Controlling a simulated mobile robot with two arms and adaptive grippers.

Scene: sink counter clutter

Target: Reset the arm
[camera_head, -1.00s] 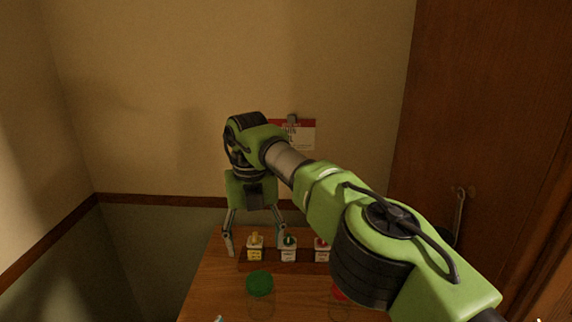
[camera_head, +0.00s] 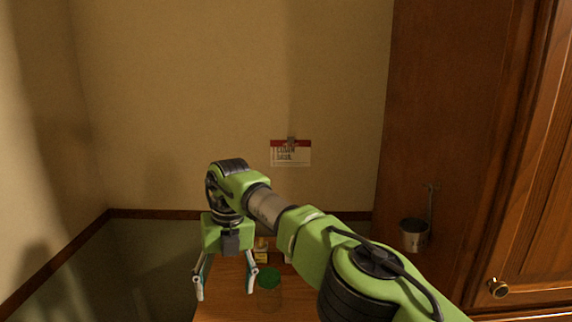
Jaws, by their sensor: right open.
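My right arm, green with black joints, reaches in from the lower right across the view. Its gripper (camera_head: 225,283) points down with its two fingers spread apart and nothing visible between them. The gripper is above the left part of the wooden counter (camera_head: 222,307). A jar with a green lid (camera_head: 268,277) stands just right of the right finger. My left gripper is not in view.
A small yellow-labelled bottle (camera_head: 261,251) stands behind the jar; my arm hides other items. A card (camera_head: 290,153) hangs on the back wall. A metal cup (camera_head: 413,235) hangs on the wooden panel at right. A cabinet door with a round knob (camera_head: 498,288) is at far right.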

